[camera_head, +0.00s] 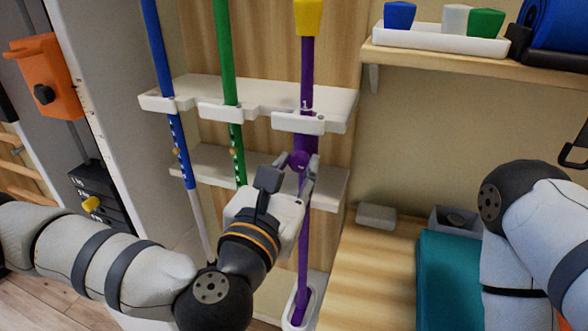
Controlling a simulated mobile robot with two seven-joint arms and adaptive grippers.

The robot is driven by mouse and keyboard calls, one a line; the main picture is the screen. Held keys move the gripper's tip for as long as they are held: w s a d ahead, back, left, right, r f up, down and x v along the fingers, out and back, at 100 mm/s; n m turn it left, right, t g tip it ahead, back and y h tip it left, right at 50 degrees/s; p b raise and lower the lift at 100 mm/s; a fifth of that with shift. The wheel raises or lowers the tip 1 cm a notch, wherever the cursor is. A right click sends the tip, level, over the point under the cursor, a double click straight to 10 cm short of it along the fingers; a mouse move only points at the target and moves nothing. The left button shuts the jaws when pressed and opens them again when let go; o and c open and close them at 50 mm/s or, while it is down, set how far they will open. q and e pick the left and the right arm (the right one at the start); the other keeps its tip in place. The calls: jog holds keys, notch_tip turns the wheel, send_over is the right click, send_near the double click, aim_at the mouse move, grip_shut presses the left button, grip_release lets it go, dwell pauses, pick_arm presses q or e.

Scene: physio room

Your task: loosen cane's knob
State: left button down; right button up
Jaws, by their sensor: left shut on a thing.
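A purple cane (306,75) with a yellow top stands upright in a white wall rack, its foot in a white holder at the bottom. Its round purple knob (298,160) faces me, just below the upper shelf clip. My left gripper (295,165) is at the knob, with a finger on each side, shut on it. The gripper's body hides part of the cane below. My right arm comes in at the right edge, but its gripper is out of view.
A blue cane (158,45) and a green cane (224,50) stand in the white rack (265,98) to the left. At right are a wooden bench (375,270) and a teal cushion (447,280). A wall shelf (450,62) holds coloured items above.

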pick_arm(q)
jog(key=shift+n, duration=0.7)
jog(key=c, duration=1.2)
grip_release()
notch_tip(320, 180, up, 10)
jog(key=shift+r, duration=0.1)
